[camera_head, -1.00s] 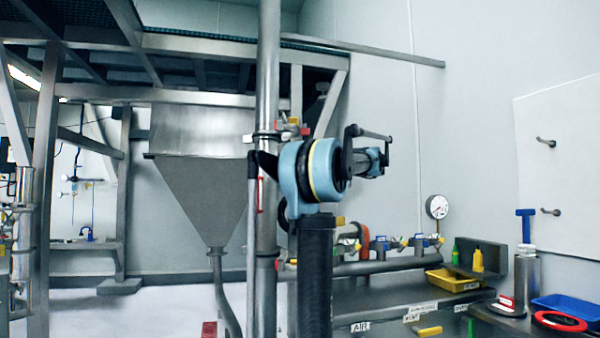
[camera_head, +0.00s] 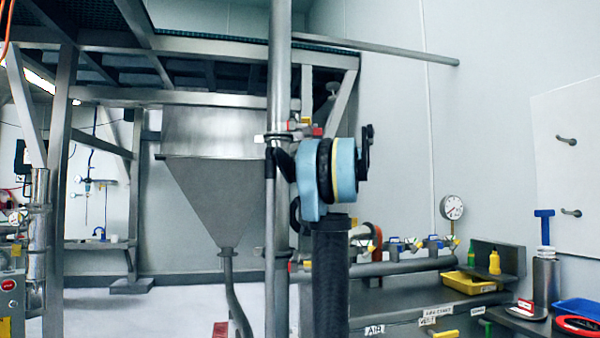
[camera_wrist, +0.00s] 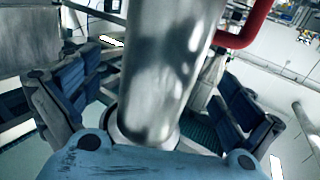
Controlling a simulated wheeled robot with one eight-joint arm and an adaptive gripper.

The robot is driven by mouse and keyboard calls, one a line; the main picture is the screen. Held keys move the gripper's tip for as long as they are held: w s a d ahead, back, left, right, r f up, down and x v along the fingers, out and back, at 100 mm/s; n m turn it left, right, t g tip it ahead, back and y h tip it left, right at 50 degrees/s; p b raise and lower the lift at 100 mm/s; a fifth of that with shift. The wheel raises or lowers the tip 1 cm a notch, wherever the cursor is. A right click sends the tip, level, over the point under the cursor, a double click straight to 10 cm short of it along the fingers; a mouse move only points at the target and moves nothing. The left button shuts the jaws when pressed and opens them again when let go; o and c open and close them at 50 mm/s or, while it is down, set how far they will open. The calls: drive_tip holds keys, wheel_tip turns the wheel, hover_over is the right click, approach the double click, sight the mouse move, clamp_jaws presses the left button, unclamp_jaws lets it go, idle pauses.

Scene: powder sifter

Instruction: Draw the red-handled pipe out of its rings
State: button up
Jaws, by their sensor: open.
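The steel pipe (camera_wrist: 170,65) runs between my gripper's two blue-padded fingers in the wrist view. Its red handle (camera_wrist: 248,25) curves off to the right, beyond the right finger. My gripper (camera_wrist: 155,85) is open, one finger on each side of the pipe, with a gap visible at least on the left. In the head view the thin pipe (camera_head: 269,205) stands upright against the left side of a thick column. Ring clamps show at the upper (camera_head: 262,138) and lower (camera_head: 262,251) levels. My blue wrist hides most of my gripper there; the red handle is not clear.
The thick steel column (camera_head: 279,70) stands close to my arm. A hopper (camera_head: 210,190) hangs behind on the left. A bench on the right carries a yellow tray (camera_head: 468,284), bottles and a gauge (camera_head: 452,207). The floor on the left is fairly open.

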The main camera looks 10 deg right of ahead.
sight(278, 167)
drive_tip(key=shift+x, duration=2.45)
drive_tip(key=c, duration=2.2)
drive_tip(key=shift+r, duration=0.15)
